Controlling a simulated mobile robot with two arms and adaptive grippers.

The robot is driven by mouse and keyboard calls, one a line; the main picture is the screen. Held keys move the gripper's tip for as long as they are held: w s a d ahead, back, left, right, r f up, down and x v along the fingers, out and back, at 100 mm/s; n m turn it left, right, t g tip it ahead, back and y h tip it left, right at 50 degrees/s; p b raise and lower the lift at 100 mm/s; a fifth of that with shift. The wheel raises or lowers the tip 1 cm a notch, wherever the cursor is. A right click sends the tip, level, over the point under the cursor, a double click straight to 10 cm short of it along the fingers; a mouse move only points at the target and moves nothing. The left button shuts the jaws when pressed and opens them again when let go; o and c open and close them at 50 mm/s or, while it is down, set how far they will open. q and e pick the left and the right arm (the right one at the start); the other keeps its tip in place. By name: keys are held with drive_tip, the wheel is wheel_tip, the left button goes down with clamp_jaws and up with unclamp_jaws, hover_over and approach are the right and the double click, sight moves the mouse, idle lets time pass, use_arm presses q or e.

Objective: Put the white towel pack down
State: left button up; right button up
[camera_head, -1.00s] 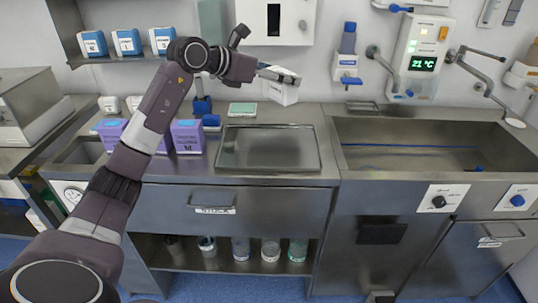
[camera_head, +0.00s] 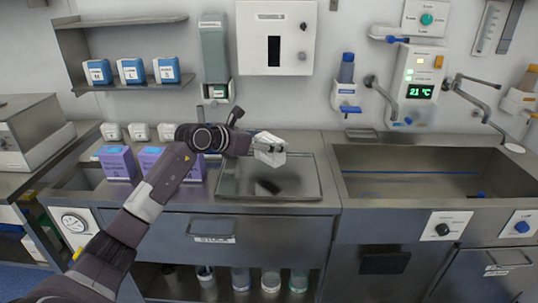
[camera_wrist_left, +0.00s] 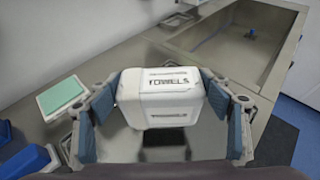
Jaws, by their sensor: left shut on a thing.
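The white towel pack (camera_head: 272,157) is a small white box; in the left wrist view (camera_wrist_left: 162,85) its faces read "TOWELS". My left gripper (camera_head: 262,146) is shut on it, with a dark pad pressed to each side in the wrist view (camera_wrist_left: 164,102). The pack is held over the metal tray (camera_head: 309,188) on the counter. A dark shadow on the tray lies below it, with a gap between. My right gripper is not in view.
Purple boxes (camera_head: 117,163) stand on the counter left of the tray, partly behind my left arm. A green-topped pack (camera_wrist_left: 62,97) lies left of the gripper in the wrist view. A sink (camera_head: 410,172) is at the right. The tray looks empty.

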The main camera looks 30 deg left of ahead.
sight(264, 156)
use_arm(q)
wheel_tip(264, 156, down, 5)
drive_tip(key=shift+f, duration=0.1)
idle(0.3)
drive_tip(key=shift+f, duration=0.1)
drive_tip(key=o, duration=1.2)
